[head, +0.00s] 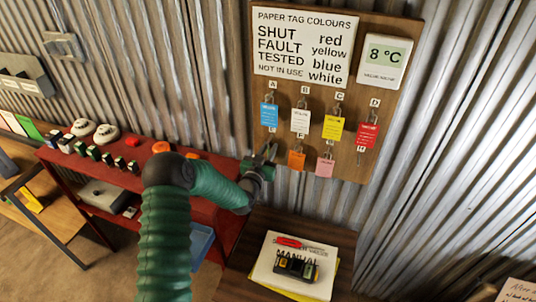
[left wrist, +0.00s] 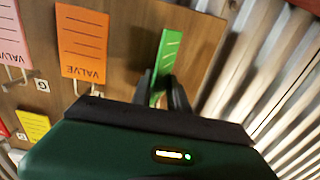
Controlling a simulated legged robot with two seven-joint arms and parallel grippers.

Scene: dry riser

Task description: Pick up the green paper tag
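The green paper tag (left wrist: 169,48) shows in the left wrist view, upright in the picture and turned partly edge-on, in front of the brown board. The two dark fingers of my left gripper (left wrist: 164,92) stand close on either side of its near end. I cannot tell whether they press on it. In the head view my left gripper (head: 266,156) is at the board's lower left edge, left of the orange tag (head: 296,160), and largely hides the green tag. My right gripper is not in view.
The board (head: 400,30) also carries blue (head: 269,115), white (head: 300,120), yellow (head: 333,127), red (head: 367,134) and pink (head: 324,167) tags. The orange tag (left wrist: 82,42) hangs close beside my fingers. A dark table (head: 238,262) stands below, a red bench (head: 100,176) at left.

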